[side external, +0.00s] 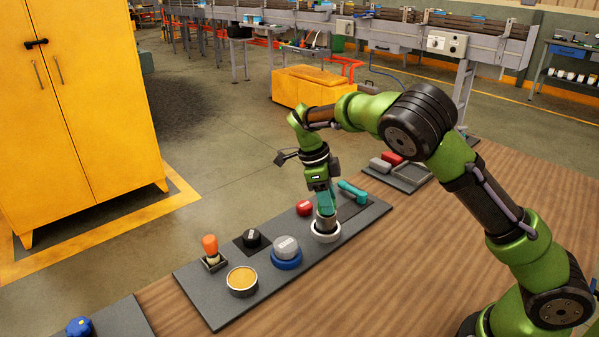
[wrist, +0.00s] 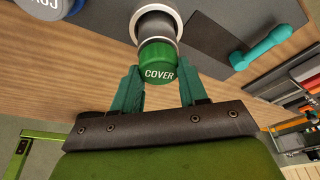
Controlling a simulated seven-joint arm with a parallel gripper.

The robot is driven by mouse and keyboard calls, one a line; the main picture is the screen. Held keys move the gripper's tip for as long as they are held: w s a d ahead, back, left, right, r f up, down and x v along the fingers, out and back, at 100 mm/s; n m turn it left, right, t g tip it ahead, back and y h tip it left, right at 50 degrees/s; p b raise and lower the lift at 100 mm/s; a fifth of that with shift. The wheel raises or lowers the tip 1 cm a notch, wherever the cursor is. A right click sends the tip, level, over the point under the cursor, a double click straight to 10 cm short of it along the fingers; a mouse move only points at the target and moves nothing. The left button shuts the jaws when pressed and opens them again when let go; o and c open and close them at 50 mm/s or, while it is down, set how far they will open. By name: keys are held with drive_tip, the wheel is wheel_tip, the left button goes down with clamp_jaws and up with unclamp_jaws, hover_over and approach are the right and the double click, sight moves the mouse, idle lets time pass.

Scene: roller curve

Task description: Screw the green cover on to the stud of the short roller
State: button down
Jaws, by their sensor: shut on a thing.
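The green cover (wrist: 159,62), lettered COVER, is between the two teal fingers of my gripper (wrist: 159,78) in the wrist view. My gripper is shut on it. A grey upright roller (wrist: 156,25) stands in a white ring (wrist: 140,14) right by the cover. In the side external view my gripper (side external: 326,205) points straight down over the grey roller (side external: 326,223) and its white ring (side external: 325,235). The cover is at the roller's top; the stud is hidden, and I cannot tell how far the cover is seated.
On the dark board (side external: 215,308) are a grey-topped piece in a blue ring (side external: 286,258), an orange-topped round dish (side external: 242,280), an orange-handled piece (side external: 210,245), a black knob (side external: 252,238) and a red piece (side external: 304,208). A teal bar (side external: 352,191) lies beyond my gripper.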

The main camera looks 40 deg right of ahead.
drive_tip(key=shift+s+d+m, duration=0.3)
drive_tip(key=shift+s+d, duration=0.05)
drive_tip(key=shift+d, duration=0.05)
drive_tip(key=m+g, duration=0.1)
drive_tip(key=m, duration=0.2)
drive_tip(key=shift+f+y, duration=0.1)
drive_tip(key=shift+y, duration=0.3)
drive_tip(key=m+y, duration=0.1)
drive_tip(key=m, duration=0.3)
drive_tip(key=c, duration=0.5)
unclamp_jaws()
drive_tip(key=shift+a, duration=0.15)
drive_tip(key=shift+w+a, duration=0.1)
drive_tip(key=shift+a, duration=0.05)
drive_tip(key=shift+c, duration=0.7)
drive_tip(key=n+h, duration=0.1)
drive_tip(key=n, duration=0.6)
drive_tip(key=shift+t+h, duration=0.3)
drive_tip(key=shift+h, duration=0.1)
drive_tip(key=shift+n, duration=0.4)
